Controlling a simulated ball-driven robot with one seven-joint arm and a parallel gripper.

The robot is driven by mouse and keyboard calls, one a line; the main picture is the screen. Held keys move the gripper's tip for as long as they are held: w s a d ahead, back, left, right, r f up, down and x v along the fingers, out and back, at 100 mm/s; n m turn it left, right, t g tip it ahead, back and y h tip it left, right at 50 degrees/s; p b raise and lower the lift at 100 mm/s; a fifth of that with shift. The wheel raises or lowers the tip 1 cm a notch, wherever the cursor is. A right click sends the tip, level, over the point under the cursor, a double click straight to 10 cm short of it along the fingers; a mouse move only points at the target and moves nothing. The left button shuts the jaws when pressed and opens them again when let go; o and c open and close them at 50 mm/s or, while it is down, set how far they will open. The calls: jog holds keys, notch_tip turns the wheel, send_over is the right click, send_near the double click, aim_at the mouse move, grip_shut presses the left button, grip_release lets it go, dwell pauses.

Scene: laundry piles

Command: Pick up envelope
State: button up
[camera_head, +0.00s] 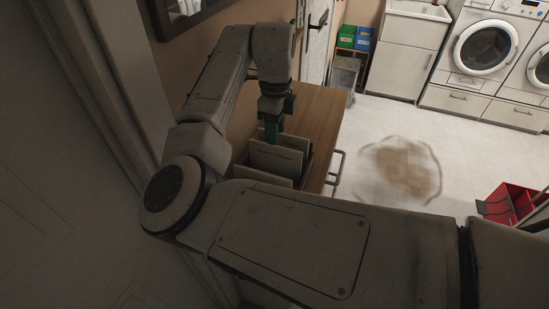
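A pale flat piece with a line of small print, which looks like an envelope (275,158), stands upright in a white holder (262,177) on the wooden cabinet top. More flat pieces stand beside and behind it. My gripper (272,132) points down from the arm's end, right at the top edge of the upright pieces. Its dark green lower part overlaps the envelope's top in this view. Whether the fingers are open or closed on a piece is too small and dark to tell. My own arm hides the lower part of the holder.
The wooden top (318,115) is bare around the holder. A metal rail (337,172) sticks out at its right side. A brown patterned rug (400,168) lies on the tiled floor. A red crate (508,203) is at right. Washing machines (483,50) stand behind.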

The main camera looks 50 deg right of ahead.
jog(key=p, duration=0.2)
send_over(275, 161)
jog(key=shift+w+d+f, duration=0.1)
jog(key=shift+f, duration=1.4)
jog(key=shift+w+d+f, duration=0.1)
jog(key=shift+f, duration=1.4)
jog(key=shift+c, duration=0.3)
grip_shut()
